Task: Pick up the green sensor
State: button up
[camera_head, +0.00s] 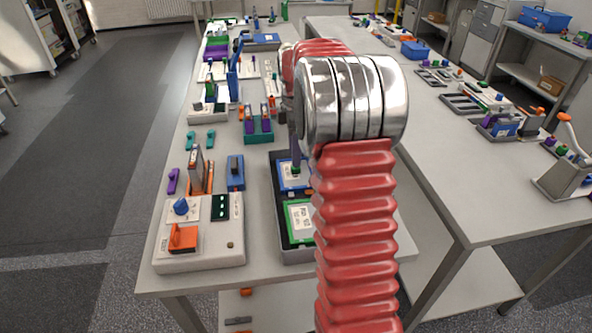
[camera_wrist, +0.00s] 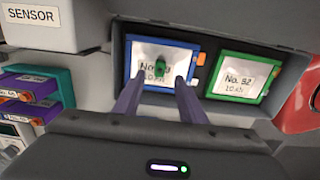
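The green sensor (camera_wrist: 240,77) is a green-framed square with a white face reading "No. 92, 10 kN". It lies in a dark tray (camera_wrist: 285,42) right of a similar blue-framed sensor (camera_wrist: 150,83). In the head view the green sensor (camera_head: 298,222) is near the tray's front, partly hidden by my arm. My gripper (camera_wrist: 158,82) is open, its two purple fingers apart over the blue sensor. A small green piece shows between the fingers over the blue sensor's face; I cannot tell whether it is attached. Nothing is visibly held.
A white box labelled "SENSOR" (camera_wrist: 38,22) and a teal holder (camera_wrist: 62,85) with purple pieces stand left in the wrist view. In the head view, a white device (camera_head: 200,255) with an orange part is left of the tray. A second table (camera_head: 460,180) is at right.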

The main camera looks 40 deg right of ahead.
aim_at(296, 169)
notch_tip(296, 169, down, 5)
jog(key=shift+d+r, duration=0.1)
jog(key=shift+d, duration=0.05)
jog(key=shift+c, duration=0.4)
grip_shut()
dwell(0.5)
